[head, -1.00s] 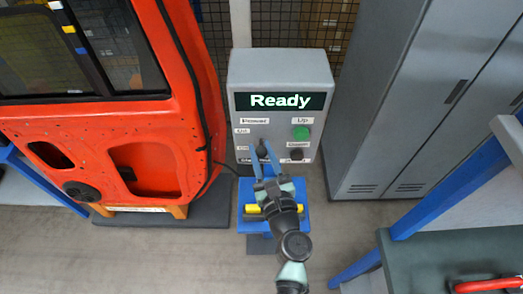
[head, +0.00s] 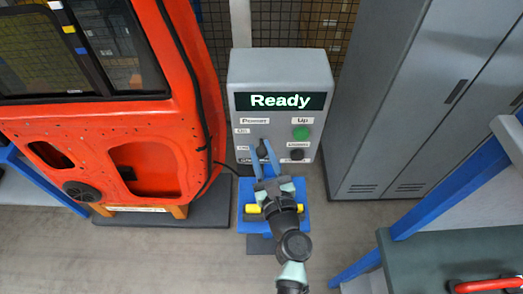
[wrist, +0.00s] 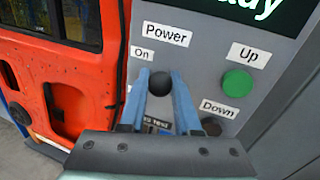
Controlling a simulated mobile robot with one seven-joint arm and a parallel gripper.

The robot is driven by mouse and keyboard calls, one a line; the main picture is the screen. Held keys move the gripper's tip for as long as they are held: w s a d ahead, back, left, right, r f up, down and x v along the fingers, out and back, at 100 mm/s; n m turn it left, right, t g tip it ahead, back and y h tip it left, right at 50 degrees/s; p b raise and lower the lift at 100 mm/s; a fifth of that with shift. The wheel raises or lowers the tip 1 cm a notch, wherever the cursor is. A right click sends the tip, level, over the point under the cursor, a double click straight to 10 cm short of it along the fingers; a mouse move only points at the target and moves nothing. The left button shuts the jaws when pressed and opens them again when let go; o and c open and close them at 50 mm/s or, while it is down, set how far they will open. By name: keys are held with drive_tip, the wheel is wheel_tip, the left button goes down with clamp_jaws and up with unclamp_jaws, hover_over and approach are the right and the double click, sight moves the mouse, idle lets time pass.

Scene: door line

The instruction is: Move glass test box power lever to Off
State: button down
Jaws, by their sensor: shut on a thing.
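The glass test box (head: 280,68) is a grey control box with a lit display reading "Ready". Its power lever shows a round black knob (wrist: 160,84) under the "Power" label in the wrist view, just below and right of the "On" label (wrist: 142,54). In the head view the knob (head: 262,149) is small and dark. My gripper (wrist: 157,100) has its blue fingers on either side of the knob, shut on it. The lever's shaft and part of a lower label are hidden by the fingers, so its exact setting is hard to tell.
A green Up button (wrist: 237,82) and a dark Down button (wrist: 211,126) sit right of the lever. An orange car door (head: 90,150) stands to the left, with a black cable beside it. A grey cabinet (head: 420,110) stands to the right.

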drive_tip(key=shift+f+b, duration=0.15)
drive_tip(key=shift+b, duration=0.25)
drive_tip(key=b, duration=0.3)
drive_tip(key=f+t+b, duration=0.1)
drive_tip(key=b, duration=0.3)
drive_tip(key=shift+s+f, duration=0.15)
drive_tip(key=shift+f, duration=0.15)
wheel_tip(320, 180, down, 4)
drive_tip(key=n+t+y+b, duration=0.2)
drive_tip(key=t+b, duration=0.1)
drive_tip(key=b, duration=1.5)
drive_tip(key=n+t+y+b, duration=0.2)
drive_tip(key=t+b, duration=0.1)
drive_tip(key=b, duration=1.5)
drive_tip(key=shift+r+t, duration=0.15)
drive_tip(key=shift+t, duration=0.15)
drive_tip(key=shift+y+b, duration=0.5)
drive_tip(key=shift+b, duration=0.7)
drive_tip(key=shift+w+r+n+t+y+b, duration=0.25)
drive_tip(key=shift+n+y+b, duration=0.2)
drive_tip(key=shift+b, duration=0.5)
